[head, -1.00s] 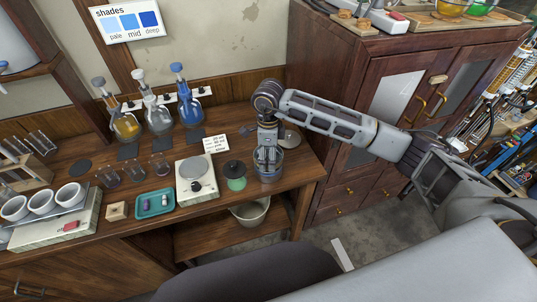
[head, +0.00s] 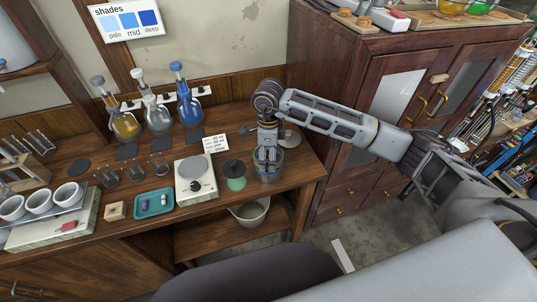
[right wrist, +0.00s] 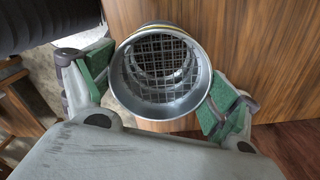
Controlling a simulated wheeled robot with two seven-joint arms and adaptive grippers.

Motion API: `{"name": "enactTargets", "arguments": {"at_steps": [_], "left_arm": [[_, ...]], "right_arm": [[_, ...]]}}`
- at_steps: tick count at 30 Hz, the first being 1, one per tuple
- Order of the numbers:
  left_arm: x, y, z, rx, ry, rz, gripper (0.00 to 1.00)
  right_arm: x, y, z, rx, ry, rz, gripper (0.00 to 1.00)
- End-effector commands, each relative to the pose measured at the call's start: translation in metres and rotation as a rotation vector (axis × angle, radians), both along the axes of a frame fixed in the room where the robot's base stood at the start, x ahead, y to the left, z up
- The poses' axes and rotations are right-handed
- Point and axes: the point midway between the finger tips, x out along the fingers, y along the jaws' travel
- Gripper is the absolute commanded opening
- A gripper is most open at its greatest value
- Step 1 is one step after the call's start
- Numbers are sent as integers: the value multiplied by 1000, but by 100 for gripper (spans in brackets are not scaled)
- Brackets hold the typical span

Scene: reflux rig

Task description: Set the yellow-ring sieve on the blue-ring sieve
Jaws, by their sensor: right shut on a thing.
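My right gripper (head: 268,157) points down at the right end of the bench and is shut on a round metal sieve. In the right wrist view the gripper (right wrist: 158,88) has its green pads on either side of this sieve (right wrist: 127,92), whose open top and wire mesh face the camera. A thin yellow band shows at its far edge, with a little blue by it. In the head view a blue-grey sieve body (head: 269,175) shows under the fingers. I cannot tell whether two sieves touch there. My left gripper is not in view.
A dark-lidded green jar (head: 235,183) stands close left of the gripper, then a white scale (head: 197,192) and a teal tray (head: 154,213). Flasks (head: 190,108) stand behind. A pale bucket (head: 250,217) sits below the bench. A wooden cabinet (head: 345,100) stands to the right.

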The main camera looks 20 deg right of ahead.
Motion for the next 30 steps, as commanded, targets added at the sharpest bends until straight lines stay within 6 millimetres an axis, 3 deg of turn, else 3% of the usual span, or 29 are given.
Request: {"name": "enactTargets", "arguments": {"at_steps": [24,25,27,30], "left_arm": [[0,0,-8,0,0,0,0],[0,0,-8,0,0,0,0],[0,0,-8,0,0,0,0],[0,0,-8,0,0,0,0]], "right_arm": [[0,0,-6,0,-1,0,62],[0,0,-6,0,-1,0,92],[0,0,-6,0,-1,0,100],[0,0,-6,0,-1,0,100]]}}
